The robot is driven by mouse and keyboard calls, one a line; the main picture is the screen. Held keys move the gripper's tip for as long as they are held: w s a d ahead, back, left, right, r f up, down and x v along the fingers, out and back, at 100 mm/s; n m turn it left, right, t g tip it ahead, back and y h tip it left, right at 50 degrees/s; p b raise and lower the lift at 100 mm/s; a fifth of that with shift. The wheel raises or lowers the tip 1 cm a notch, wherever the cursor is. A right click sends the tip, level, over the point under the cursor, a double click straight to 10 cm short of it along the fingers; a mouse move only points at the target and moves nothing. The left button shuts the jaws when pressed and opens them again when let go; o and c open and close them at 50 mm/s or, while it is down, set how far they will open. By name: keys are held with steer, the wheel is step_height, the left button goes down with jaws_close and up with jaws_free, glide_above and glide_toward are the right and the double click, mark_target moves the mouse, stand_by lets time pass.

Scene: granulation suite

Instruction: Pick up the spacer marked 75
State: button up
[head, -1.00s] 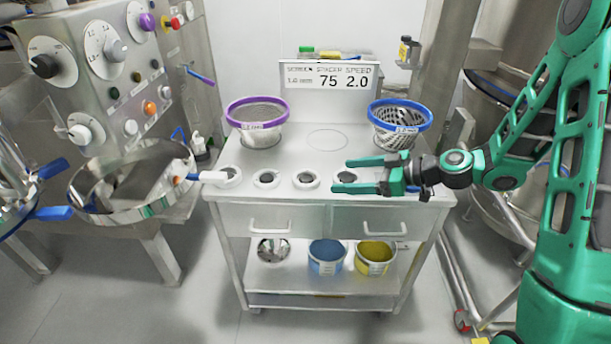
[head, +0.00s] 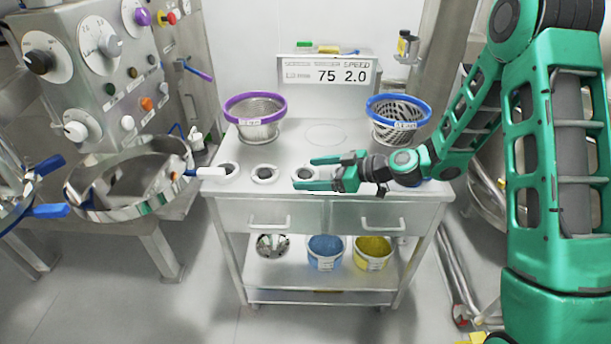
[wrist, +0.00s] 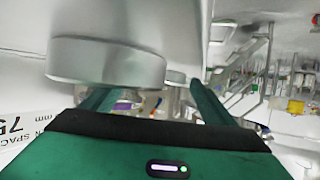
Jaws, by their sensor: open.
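A row of pale ring-shaped spacers stands along the front of the cart top. In the head view they are the left one (head: 225,172), the second (head: 265,174) and the third (head: 304,173); any farther right is hidden behind my gripper. Their markings are too small to read, so I cannot tell which is marked 75. My gripper (head: 303,172) is open, pointing left, its fingertips overlapping the third spacer in the picture. In the wrist view a large ring (wrist: 105,64) is close, ahead of my fingers (wrist: 150,98), with another ring (wrist: 175,77) beyond it. Nothing is visibly held.
A sign (head: 328,74) at the cart's back shows 75 and 2.0. A purple-rimmed basket (head: 256,135) and a blue-rimmed one (head: 399,130) stand behind the row. Blue (head: 326,262) and yellow (head: 373,262) tubs are on the lower shelf. A control panel (head: 95,70) stands left.

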steer(key=c, duration=1.2)
steer(key=shift+r, duration=0.1)
